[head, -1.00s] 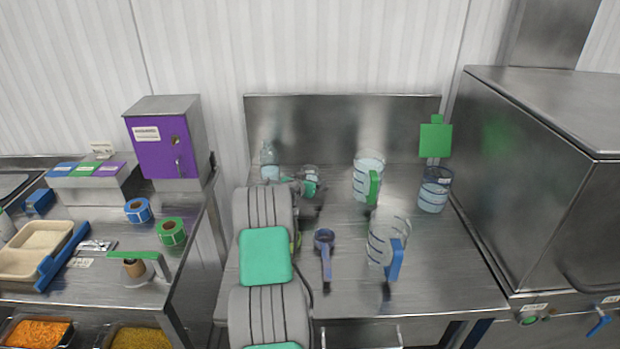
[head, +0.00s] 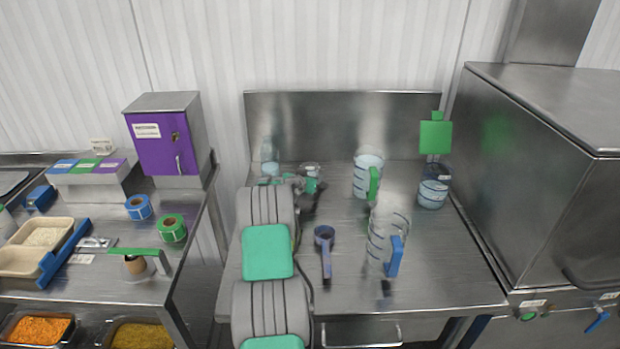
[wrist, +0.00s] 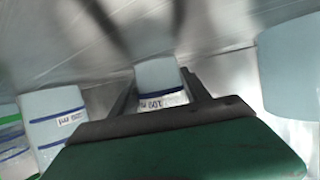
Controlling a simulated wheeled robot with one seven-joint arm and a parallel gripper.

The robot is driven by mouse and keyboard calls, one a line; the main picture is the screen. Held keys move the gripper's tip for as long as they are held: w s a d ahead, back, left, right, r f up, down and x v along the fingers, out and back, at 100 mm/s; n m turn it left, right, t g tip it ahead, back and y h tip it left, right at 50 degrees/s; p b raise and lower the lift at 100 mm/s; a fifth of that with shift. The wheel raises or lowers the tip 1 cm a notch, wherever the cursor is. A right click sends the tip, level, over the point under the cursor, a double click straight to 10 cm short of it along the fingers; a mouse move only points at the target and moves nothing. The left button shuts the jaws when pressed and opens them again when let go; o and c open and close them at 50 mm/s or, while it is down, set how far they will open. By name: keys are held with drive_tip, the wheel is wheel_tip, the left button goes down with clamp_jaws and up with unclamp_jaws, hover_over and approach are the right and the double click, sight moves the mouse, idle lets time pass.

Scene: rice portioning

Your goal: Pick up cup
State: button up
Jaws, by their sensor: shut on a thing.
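Near the back of the steel table, my gripper (head: 305,184) is shut on a small clear measuring cup (head: 313,169). The wrist view shows this cup (wrist: 158,78) between the two dark fingers (wrist: 160,98), with pale blue contents and a label reading 100. In the head view my wrist and gripper cover part of it. I cannot tell whether its base touches the table.
A clear vessel (head: 269,152) stands behind left of my gripper. To the right are a green-handled jug (head: 366,172), a blue-handled jug (head: 379,240) and a clear beaker (head: 433,192). A blue scoop (head: 325,239) lies in front. The table's front right (head: 450,280) is clear.

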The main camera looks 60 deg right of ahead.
drive_tip(key=c, duration=0.3)
drive_tip(key=shift+c, duration=0.5)
drive_tip(key=shift+r, duration=0.15)
